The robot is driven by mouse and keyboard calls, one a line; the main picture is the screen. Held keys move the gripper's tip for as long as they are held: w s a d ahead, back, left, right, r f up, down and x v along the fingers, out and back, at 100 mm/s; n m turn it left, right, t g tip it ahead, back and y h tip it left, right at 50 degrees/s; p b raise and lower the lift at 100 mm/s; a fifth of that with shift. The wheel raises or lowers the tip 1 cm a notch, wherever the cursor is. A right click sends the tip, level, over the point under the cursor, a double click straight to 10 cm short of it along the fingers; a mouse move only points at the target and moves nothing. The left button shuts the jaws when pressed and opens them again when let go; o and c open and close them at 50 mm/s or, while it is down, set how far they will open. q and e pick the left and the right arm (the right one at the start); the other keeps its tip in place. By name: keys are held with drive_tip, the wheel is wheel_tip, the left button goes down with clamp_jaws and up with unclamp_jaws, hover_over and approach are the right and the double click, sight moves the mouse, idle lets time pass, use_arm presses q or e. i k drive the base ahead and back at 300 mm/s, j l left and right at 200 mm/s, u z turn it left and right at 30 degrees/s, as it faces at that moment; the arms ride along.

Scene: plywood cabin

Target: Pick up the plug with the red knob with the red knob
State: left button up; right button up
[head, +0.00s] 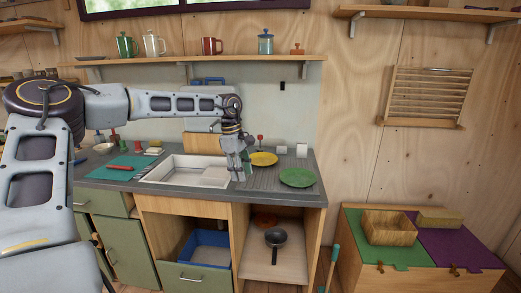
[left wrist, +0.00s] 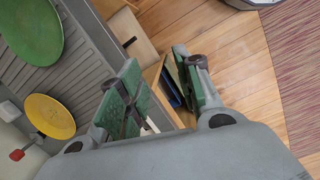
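A small red knob on a stem (head: 260,138) stands at the back of the counter, behind the yellow plate (head: 263,159). In the left wrist view a red knob (left wrist: 17,155) shows at the left edge, beside the yellow plate (left wrist: 50,116). Another small red-topped thing (head: 115,137) stands at the counter's back left; I cannot tell which is the plug. My left gripper (head: 244,178) points down over the counter's front, right of the sink. In the left wrist view its green-padded fingers (left wrist: 160,92) are apart with nothing held between them. My right gripper is out of view.
The white sink (head: 190,176) lies left of my left gripper. A green plate (head: 297,177) is to its right, near the front edge. White items (head: 302,151) stand behind the plates. A shelf with mugs (head: 200,61) hangs above.

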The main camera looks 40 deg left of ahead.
sight(259, 138)
drive_tip(key=i+j, duration=0.65)
drive_tip(key=i, duration=0.15)
drive_tip(key=i+j, duration=0.65)
drive_tip(key=i, duration=0.15)
